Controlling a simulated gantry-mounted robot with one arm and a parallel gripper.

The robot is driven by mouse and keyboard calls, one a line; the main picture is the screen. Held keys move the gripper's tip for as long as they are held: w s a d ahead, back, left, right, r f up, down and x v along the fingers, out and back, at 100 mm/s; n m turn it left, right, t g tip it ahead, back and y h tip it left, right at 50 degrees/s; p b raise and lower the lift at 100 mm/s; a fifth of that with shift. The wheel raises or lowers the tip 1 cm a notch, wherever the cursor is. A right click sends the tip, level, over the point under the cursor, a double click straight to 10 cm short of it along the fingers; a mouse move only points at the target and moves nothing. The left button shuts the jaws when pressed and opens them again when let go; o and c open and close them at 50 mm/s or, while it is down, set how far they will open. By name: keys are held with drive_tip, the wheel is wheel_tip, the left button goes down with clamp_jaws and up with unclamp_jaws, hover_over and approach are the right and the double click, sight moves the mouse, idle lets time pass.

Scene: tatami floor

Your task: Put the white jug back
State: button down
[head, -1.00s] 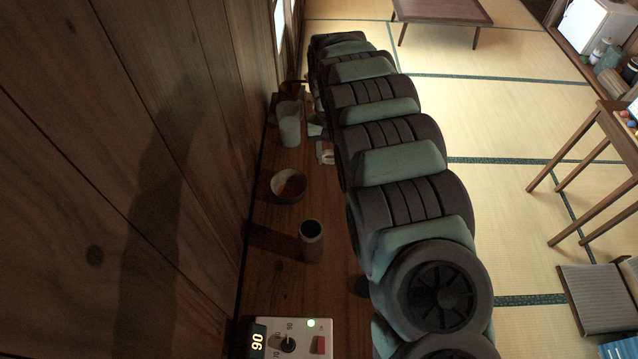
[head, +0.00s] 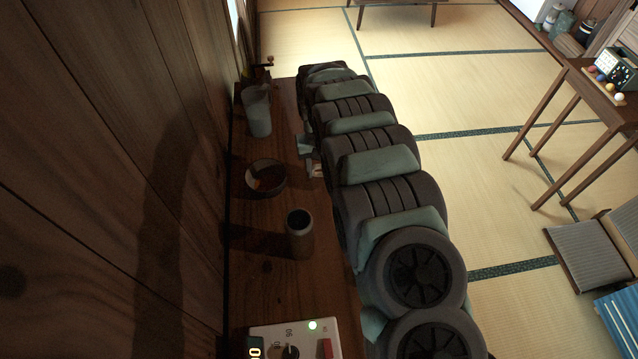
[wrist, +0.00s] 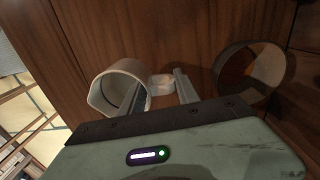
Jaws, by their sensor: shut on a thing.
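In the wrist view the white jug (wrist: 118,88) is left of my fingers, with its open mouth toward the camera. My gripper (wrist: 160,84) is shut on the jug's pale handle (wrist: 161,85), which sits between the two fingers. In the head view my gripper (head: 305,146) is over the wooden shelf (head: 285,290). Only a small white part of the jug (head: 317,170) shows there; my arm hides the rest. I cannot tell whether the jug touches the shelf.
A round dark-rimmed bowl (head: 266,178) lies close to my gripper, on the wall side. A pale cylindrical vessel (head: 258,115) stands farther back. A dark cylinder (head: 299,235) and a white control box (head: 295,338) are nearer. The wooden wall (head: 130,150) borders the shelf.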

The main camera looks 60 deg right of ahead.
drive_tip(key=shift+f, duration=2.8)
drive_tip(key=shift+w+f, duration=0.1)
drive_tip(key=shift+f, duration=0.1)
drive_tip(key=c, duration=0.9)
unclamp_jaws()
wheel_tip(320, 180, up, 12)
drive_tip(key=shift+a+r+p, duration=0.1)
drive_tip(key=shift+r+p, duration=0.15)
drive_tip(key=shift+p, duration=0.25)
